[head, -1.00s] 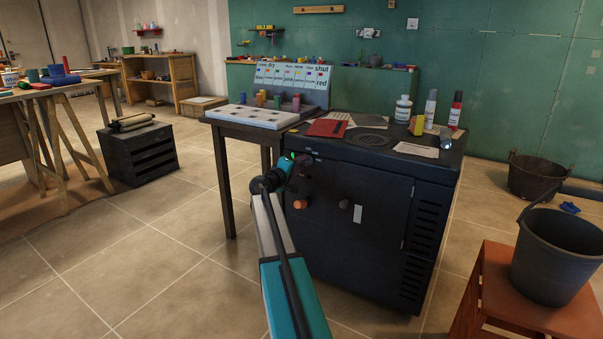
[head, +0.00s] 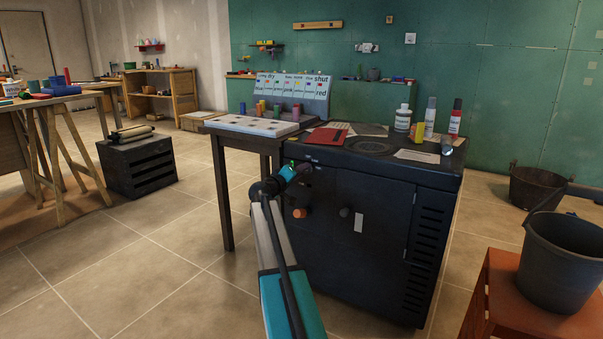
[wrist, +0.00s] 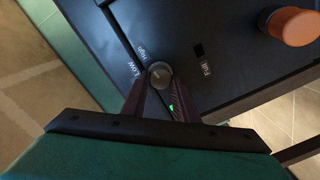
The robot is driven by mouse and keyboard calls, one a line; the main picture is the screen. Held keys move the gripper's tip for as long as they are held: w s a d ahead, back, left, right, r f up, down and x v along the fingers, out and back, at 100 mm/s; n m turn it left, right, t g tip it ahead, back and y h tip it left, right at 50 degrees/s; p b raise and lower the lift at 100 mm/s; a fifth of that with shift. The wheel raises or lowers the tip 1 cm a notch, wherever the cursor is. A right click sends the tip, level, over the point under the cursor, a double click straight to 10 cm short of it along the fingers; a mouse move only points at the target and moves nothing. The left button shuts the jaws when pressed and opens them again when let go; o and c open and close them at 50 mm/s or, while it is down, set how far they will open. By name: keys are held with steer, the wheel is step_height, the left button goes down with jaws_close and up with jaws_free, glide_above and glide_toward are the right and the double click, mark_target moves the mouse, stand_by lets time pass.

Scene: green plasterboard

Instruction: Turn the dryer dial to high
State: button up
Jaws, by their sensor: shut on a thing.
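The dryer (head: 375,235) is a dark cabinet with a vented right side, in the middle of the head view. Its dial (wrist: 159,75) is a small grey round knob in the wrist view, beside the printed words "LOW" and "High". My gripper (wrist: 160,82) is shut on the dial, one dark finger on each side of it. I cannot tell for sure which word the dial's mark points to. In the head view my gripper (head: 303,166) is at the dryer's upper left front, and the dial there is hidden behind it.
An orange knob (wrist: 293,26) sticks out of the same panel near a "Full" label; it also shows below my gripper in the head view (head: 299,214). A dark knob (head: 345,212) is on the front. A red stool (head: 520,305) with a bucket (head: 562,262) stands at right.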

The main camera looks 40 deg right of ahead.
steer(key=o, duration=1.1)
steer(key=shift+c, duration=0.2)
steer(key=p+v, duration=0.4)
steer(key=v, duration=0.9)
steer(key=shift+a, duration=0.35)
steer(key=shift+s+r, duration=0.1)
steer(key=shift+s, duration=0.05)
